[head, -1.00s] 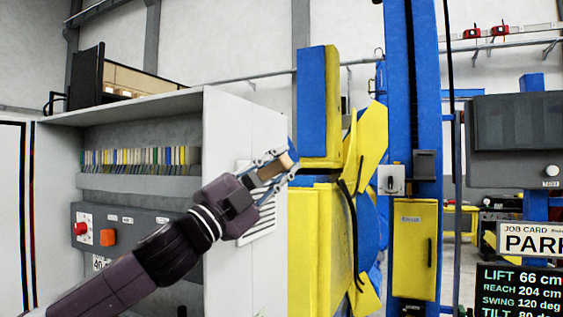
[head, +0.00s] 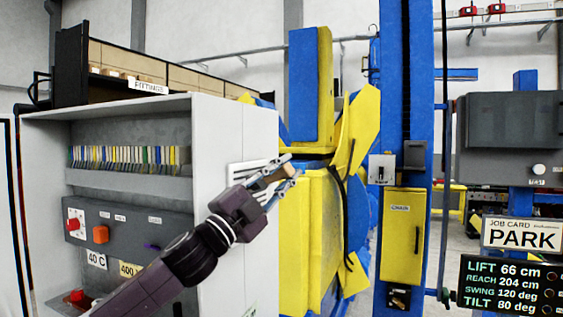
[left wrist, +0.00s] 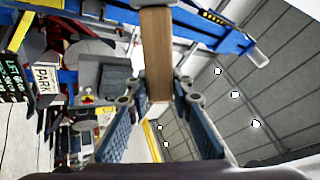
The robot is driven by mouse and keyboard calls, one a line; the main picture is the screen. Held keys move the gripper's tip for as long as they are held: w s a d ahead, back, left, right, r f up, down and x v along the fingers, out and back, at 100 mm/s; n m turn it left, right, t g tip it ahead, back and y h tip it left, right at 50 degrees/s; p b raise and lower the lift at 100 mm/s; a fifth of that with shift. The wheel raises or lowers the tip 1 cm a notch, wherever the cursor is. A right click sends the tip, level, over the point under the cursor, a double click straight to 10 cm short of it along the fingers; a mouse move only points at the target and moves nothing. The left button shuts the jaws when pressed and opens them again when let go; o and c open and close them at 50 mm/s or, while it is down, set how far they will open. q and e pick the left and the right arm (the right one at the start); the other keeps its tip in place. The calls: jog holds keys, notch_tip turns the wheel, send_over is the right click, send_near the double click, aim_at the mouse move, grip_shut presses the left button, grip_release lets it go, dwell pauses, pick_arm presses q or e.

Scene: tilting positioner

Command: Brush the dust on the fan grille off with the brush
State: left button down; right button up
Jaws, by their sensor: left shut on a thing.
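My left gripper (head: 283,170) is shut on the brush, whose light wooden handle (head: 268,174) shows between the fingers. In the left wrist view the flat wooden handle (left wrist: 157,52) runs up from between the blue-grey fingers (left wrist: 160,100). The bristles cannot be made out in either view. The fan grille (head: 236,170) is a white slatted panel on the pale side wall of the grey cabinet. My gripper is in front of it and hides much of it. I cannot tell whether the brush touches it, and dust is not discernible. My right gripper is not in view.
The open cabinet (head: 208,125) with a control panel (head: 130,230) stands at left. The yellow and blue positioner (head: 310,230) stands close to the grille's right. A blue column (head: 405,80) with a yellow chain box (head: 403,235) is beyond. A readout (head: 512,285) is at right.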

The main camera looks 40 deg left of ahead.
pick_arm(q)
jog(key=shift+w+a, duration=0.2)
jog(key=shift+w, duration=0.4)
jog(key=shift+w+a+r+p, duration=0.1)
jog(key=shift+w+r+p, duration=0.05)
jog(key=shift+w+p, duration=0.3)
jog(key=shift+w+a+r+p, duration=0.1)
jog(key=shift+w+p, duration=0.25)
jog(key=shift+p, duration=0.15)
jog(key=shift+w+a+f, duration=0.15)
jog(key=shift+w, duration=0.2)
jog(key=shift+w+a+f, duration=0.1)
jog(key=shift+w+a, duration=0.05)
jog(key=shift+w, duration=0.55)
jog(key=w+d, duration=0.1)
jog(key=d, duration=0.5)
jog(key=shift+w, duration=0.1)
